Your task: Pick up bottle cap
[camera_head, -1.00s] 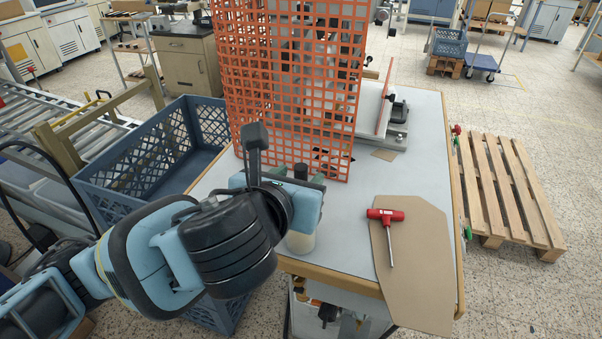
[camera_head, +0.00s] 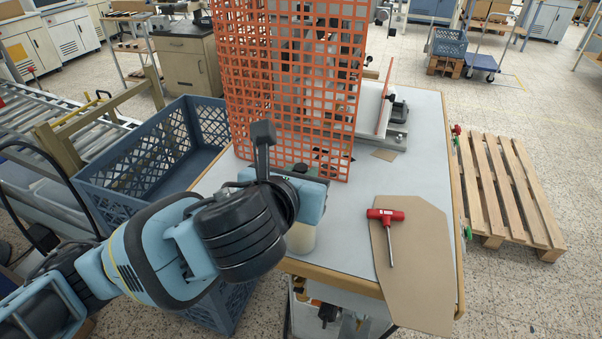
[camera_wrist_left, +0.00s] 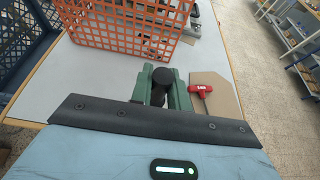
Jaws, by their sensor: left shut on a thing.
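The dark round bottle cap (camera_wrist_left: 162,77) shows in the left wrist view between the green fingers of my left gripper (camera_wrist_left: 160,90), which is shut on it. In the head view my left gripper (camera_head: 301,174) is over the table's front left part, and my own wrist hides most of the fingers. A pale bottle (camera_head: 301,239) stands on the table just below the gripper, its upper part hidden by my gripper. I cannot tell whether the cap is apart from the bottle. My right gripper is not in view.
An orange mesh guard (camera_head: 293,90) stands close behind my gripper. A red-handled tool (camera_head: 386,215) lies on a brown board (camera_head: 418,285) to the right. A blue crate (camera_head: 140,165) stands left of the table (camera_head: 420,150). The table's middle right is clear.

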